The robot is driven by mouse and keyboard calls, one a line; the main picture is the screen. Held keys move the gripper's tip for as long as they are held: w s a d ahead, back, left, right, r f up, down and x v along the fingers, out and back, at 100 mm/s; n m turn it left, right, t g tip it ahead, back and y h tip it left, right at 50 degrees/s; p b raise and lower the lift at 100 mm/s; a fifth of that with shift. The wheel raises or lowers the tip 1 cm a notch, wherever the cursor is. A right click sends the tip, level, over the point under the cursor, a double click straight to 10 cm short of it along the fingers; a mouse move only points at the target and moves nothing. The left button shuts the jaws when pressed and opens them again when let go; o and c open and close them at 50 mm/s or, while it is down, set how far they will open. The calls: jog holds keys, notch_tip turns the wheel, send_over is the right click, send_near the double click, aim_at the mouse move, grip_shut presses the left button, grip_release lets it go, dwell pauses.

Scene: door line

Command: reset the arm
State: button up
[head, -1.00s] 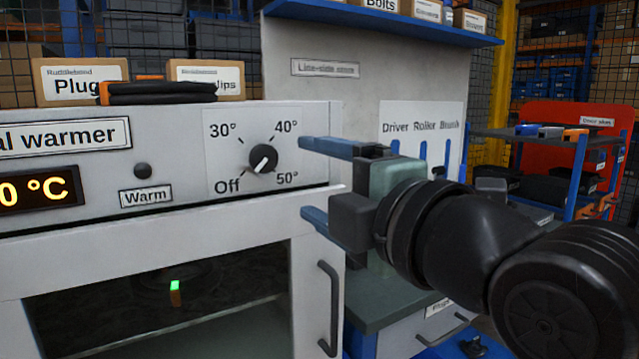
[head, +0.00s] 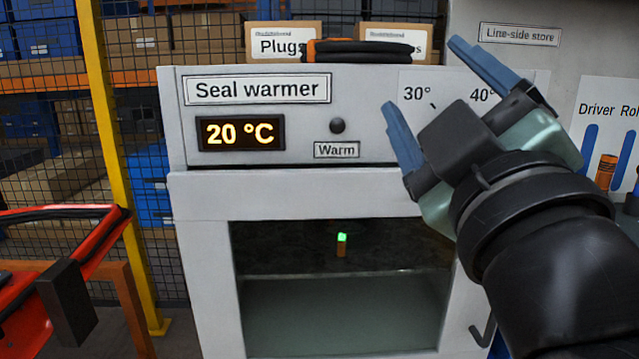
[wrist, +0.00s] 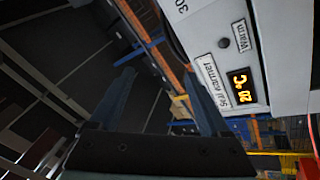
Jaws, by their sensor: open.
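My gripper (head: 425,100) is open and empty, with its two blue fingers apart and tilted up and to the left. In the head view it is in front of the upper right of the seal warmer (head: 290,187) and hides most of the dial panel. The wrist view shows both fingers of my gripper (wrist: 160,100) with nothing between them. The seal warmer (wrist: 235,70) shows in that view turned well over. The warmer's display (head: 241,133) reads 20 °C. A small orange item with a green top (head: 341,246) stands inside, seen through the window.
Cartons marked Plugs (head: 283,40) and a black bundle (head: 360,50) sit on the warmer. A yellow post (head: 110,150) and mesh stand at left. A red-framed thing (head: 30,310) is at lower left. A tool board (head: 607,120) is at right.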

jog(key=s+a+r+m+t+h, duration=0.1)
jog(key=s+a+r+m+t, duration=0.4)
jog(key=s+a+m, duration=0.45)
notch_tip(320, 180, up, 20)
jog(key=w+m+p, duration=0.1)
jog(key=p, duration=2)
jog(key=shift+w+r+m, duration=0.2)
jog(key=shift+w+m, duration=0.15)
jog(key=shift+f, duration=0.1)
